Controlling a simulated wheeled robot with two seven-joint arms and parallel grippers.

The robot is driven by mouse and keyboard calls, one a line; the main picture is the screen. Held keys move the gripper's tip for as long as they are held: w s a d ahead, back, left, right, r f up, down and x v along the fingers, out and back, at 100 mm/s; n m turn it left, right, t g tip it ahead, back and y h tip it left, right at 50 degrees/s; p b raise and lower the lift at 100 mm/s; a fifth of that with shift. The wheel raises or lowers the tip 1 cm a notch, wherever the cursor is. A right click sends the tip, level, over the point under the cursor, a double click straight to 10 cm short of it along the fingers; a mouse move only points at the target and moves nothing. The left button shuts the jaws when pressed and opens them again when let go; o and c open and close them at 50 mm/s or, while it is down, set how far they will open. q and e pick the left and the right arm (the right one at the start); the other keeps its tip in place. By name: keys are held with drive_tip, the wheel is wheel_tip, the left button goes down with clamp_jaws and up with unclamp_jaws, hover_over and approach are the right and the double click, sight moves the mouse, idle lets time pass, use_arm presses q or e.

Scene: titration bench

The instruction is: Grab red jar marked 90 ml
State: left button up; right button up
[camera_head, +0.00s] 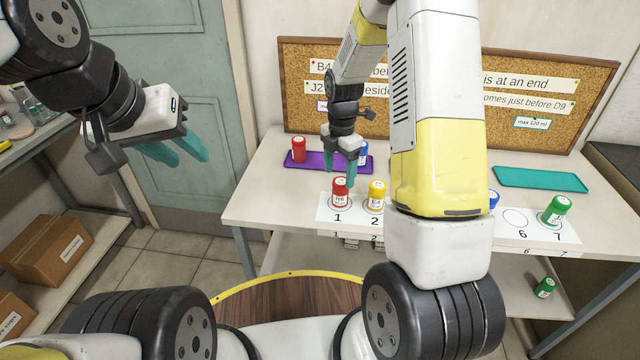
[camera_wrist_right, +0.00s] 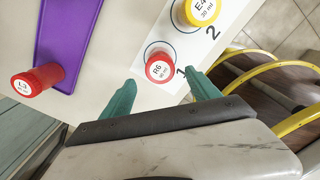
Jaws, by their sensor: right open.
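A red-capped jar labelled R6 (camera_head: 340,192) stands upright at spot 1 on the white numbered strip. It also shows in the right wrist view (camera_wrist_right: 160,68), where its volume line looks like 90 ml but is very small. My right gripper (camera_head: 340,168) is open and empty, pointing down by this jar. In the right wrist view its fingertips (camera_wrist_right: 161,92) are spread, with the jar just beyond the gap between them. My left gripper (camera_head: 182,152) is open and empty, away from the table at the left.
A yellow jar E4 (camera_head: 377,195) stands close beside at spot 2. A blue jar (camera_head: 363,153) is at the purple tray. A green jar (camera_head: 556,210) stands at spot 7; spot 6 is empty. A teal tray (camera_head: 540,179) is empty. My right arm hides the strip's middle.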

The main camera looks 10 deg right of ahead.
sight(340, 191)
drive_tip(key=shift+f, duration=0.5)
drive_tip(key=f, duration=0.7)
drive_tip(key=shift+w+d, duration=0.15)
drive_tip(key=shift+d, duration=0.2)
drive_tip(key=c, duration=1.5)
drive_tip(key=shift+r, duration=0.15)
